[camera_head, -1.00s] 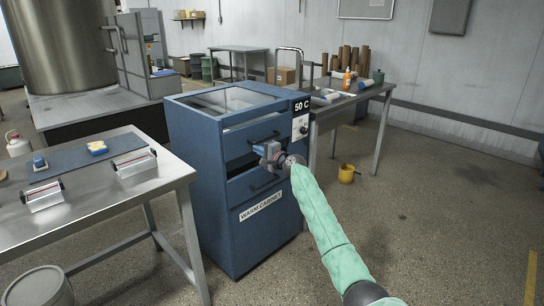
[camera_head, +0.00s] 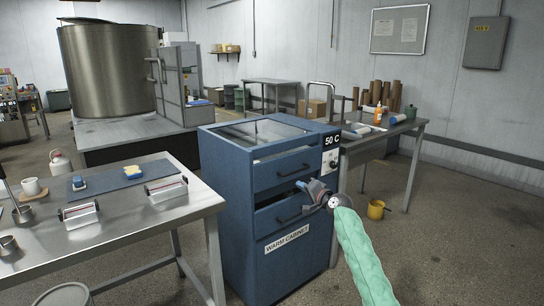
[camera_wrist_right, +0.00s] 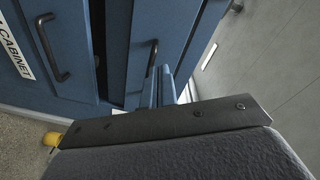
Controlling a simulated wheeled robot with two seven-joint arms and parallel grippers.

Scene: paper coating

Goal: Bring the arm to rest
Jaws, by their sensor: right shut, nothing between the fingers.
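My right gripper (camera_head: 306,187) is in front of the blue warm cabinet (camera_head: 250,215), level with its drawers. It is shut and empty, and its arm in a green sleeve comes in from the lower right. In the right wrist view, the shut fingers (camera_wrist_right: 160,88) show close to the cabinet (camera_wrist_right: 70,75) and one of its dark handles (camera_wrist_right: 150,58). I cannot tell whether they touch the cabinet. My left gripper is not in view.
A steel table (camera_head: 130,232) with two metal applicators, a mat and a sponge (camera_head: 134,169) stands left of the cabinet. Another table (camera_head: 385,133) with bottles and rolls stands behind right. A yellow pot (camera_head: 376,209) is on the floor. Floor at the right is clear.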

